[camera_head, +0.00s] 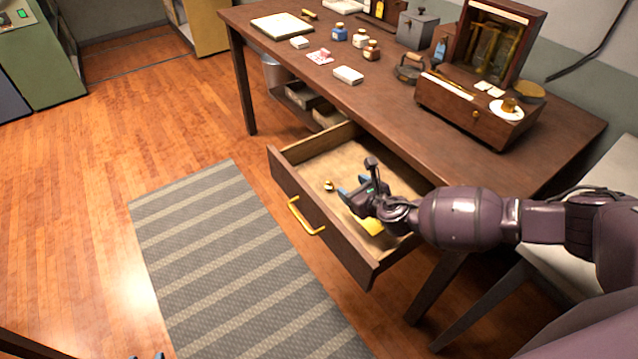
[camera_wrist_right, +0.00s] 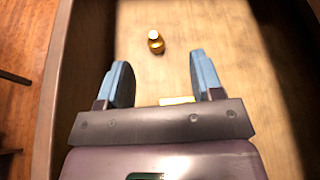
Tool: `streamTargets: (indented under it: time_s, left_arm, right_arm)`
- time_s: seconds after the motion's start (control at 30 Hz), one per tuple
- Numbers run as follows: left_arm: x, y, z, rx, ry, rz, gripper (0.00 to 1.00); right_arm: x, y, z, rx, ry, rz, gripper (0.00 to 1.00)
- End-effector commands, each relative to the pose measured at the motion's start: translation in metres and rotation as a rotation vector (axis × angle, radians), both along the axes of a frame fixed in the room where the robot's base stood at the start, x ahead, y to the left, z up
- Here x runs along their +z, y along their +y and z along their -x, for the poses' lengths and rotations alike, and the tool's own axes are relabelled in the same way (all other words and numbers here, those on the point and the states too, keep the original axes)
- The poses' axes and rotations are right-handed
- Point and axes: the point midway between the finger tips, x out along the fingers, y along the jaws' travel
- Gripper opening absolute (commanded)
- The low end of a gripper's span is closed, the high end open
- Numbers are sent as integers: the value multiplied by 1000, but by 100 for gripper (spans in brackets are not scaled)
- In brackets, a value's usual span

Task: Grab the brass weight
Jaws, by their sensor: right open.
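The brass weight (camera_head: 329,185) is a small shiny gold piece with a knob, standing on the floor of the open drawer (camera_head: 318,232). In the right wrist view the weight (camera_wrist_right: 156,42) is ahead of the fingertips, a little left of the middle of the gap. My right gripper (camera_head: 350,190) is open and empty, over the drawer, just right of the weight and apart from it. Its blue fingers (camera_wrist_right: 164,78) show spread in the right wrist view. At the bottom edge of the head view, small blue tips of my left gripper (camera_head: 146,356) show; the rest is cut off.
A yellow item (camera_head: 372,227) lies in the drawer beneath my right arm, partly hidden. The drawer walls surround the gripper. A striped rug (camera_head: 235,255) lies in front.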

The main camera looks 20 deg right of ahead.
Motion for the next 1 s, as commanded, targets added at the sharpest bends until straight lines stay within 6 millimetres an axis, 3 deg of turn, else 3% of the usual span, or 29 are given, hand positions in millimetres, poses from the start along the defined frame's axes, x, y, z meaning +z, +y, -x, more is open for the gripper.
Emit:
streamTargets:
  time_s: [0.03, 0.1, 0.27, 0.5, 0.77, 1.0]
  left_arm:
    - [-15, 0, 6, 1, 18, 1, 43]
    - [-20, 0, 10, 2, 27, 0, 43]
    - [-26, 0, 14, 3, 34, 0, 43]
    - [-35, 0, 16, 0, 44, -1, 43]
    - [-30, -2, 5, -8, 22, -1, 43]
    - [-46, -2, 10, -9, 46, -1, 43]
  right_arm:
    - [-20, 0, 3, 0, 15, 0, 60]
    - [-28, 0, 4, 0, 23, -1, 60]
    - [-36, 2, -1, 0, 26, -2, 60]
    - [-49, 11, -31, -1, 26, -1, 60]
    - [-54, 17, -47, 0, 26, -3, 60]
    - [-69, 31, -69, 0, 29, -3, 60]
